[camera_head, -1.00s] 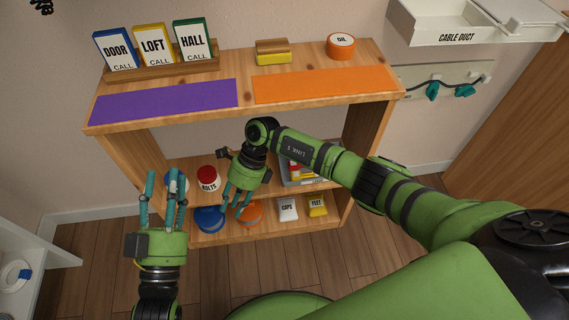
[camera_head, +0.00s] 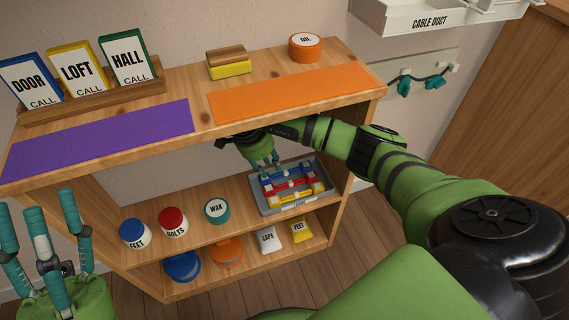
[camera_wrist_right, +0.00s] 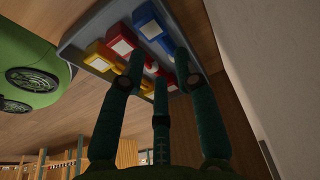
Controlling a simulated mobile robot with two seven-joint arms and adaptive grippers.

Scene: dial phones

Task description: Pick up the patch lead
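A grey tray (camera_head: 256,200) on the middle shelf holds several red, yellow and blue pieces (camera_head: 290,185) with white parts; they also show as blocks in the right wrist view (camera_wrist_right: 118,47). A dark cord with two teal ends (camera_head: 430,79) hangs on a wall panel at the right. I cannot tell for certain which of these is the patch lead. My right gripper (camera_head: 264,164) reaches under the top shelf, by the tray's back left; its fingers (camera_wrist_right: 155,62) are spread with nothing visibly held. My left gripper (camera_head: 38,208) is open and empty at the lower left.
The top shelf (camera_head: 200,122) lies just above my right gripper. Jars (camera_head: 173,222) and a WAX tin (camera_head: 217,211) stand left of the tray. Bowls (camera_head: 182,267) and small bags (camera_head: 268,240) sit below. The top shelf carries purple (camera_head: 100,138) and orange (camera_head: 290,92) mats and cards.

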